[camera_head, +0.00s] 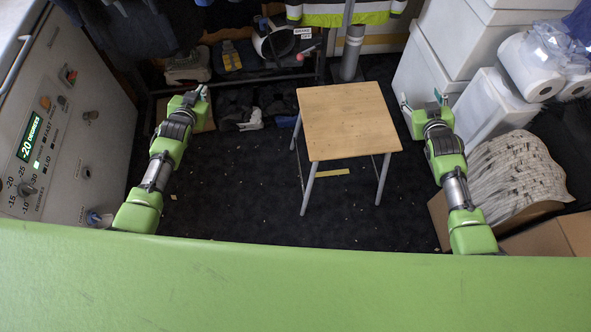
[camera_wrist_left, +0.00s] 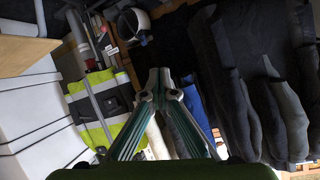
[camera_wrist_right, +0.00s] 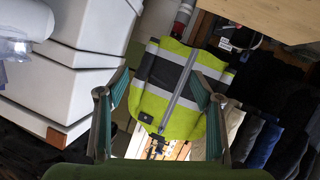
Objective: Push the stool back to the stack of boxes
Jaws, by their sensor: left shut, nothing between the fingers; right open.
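The stool (camera_head: 348,120) has a square wooden seat and grey metal legs and stands upright on the dark floor, between my two arms. The stack of boxes is white (camera_head: 455,45) and stands at the back right, apart from the stool. My left gripper (camera_head: 203,92) is left of the stool, shut and empty; its closed fingers show in the left wrist view (camera_wrist_left: 160,75). My right gripper (camera_head: 422,100) is just right of the stool, near the boxes, open and empty; its spread fingers show in the right wrist view (camera_wrist_right: 160,85). Neither gripper visibly touches the stool.
A control panel (camera_head: 60,120) lines the left side. Paper rolls (camera_head: 530,65) sit at the right on a white box. A cardboard box with a grey bundle (camera_head: 510,170) stands at the lower right. A rack with a helmet (camera_head: 273,42) and shoes is behind. Floor before the stool is clear.

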